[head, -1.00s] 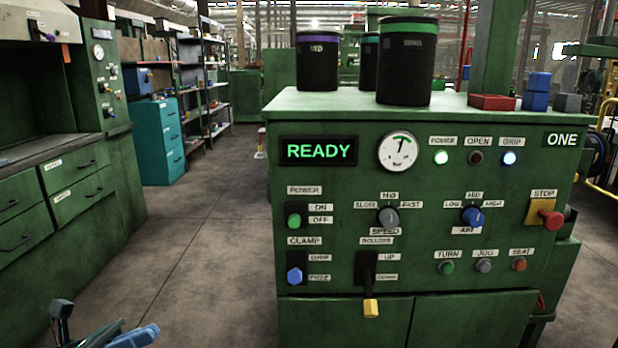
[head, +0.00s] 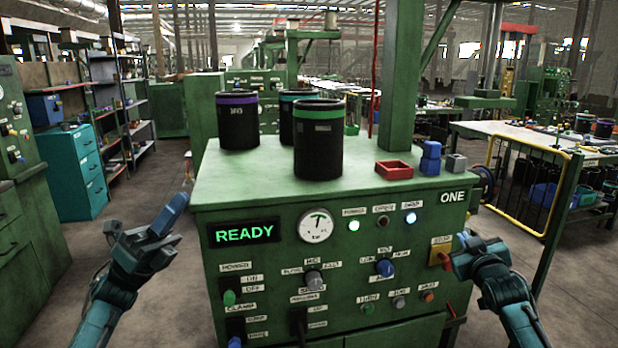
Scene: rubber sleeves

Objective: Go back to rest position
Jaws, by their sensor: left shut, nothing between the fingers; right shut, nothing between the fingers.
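My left gripper (head: 168,216) is shut and empty in the head view. It is raised in front of the cabinet's left side, its blue finger pointing up and right. My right gripper (head: 464,243) is shut and empty at the cabinet's right front edge. The green machine cabinet (head: 285,262) marked ONE stands between my arms. Its display (head: 244,233) reads READY.
A yellow rail (head: 527,178) is at right. Open floor lies left.

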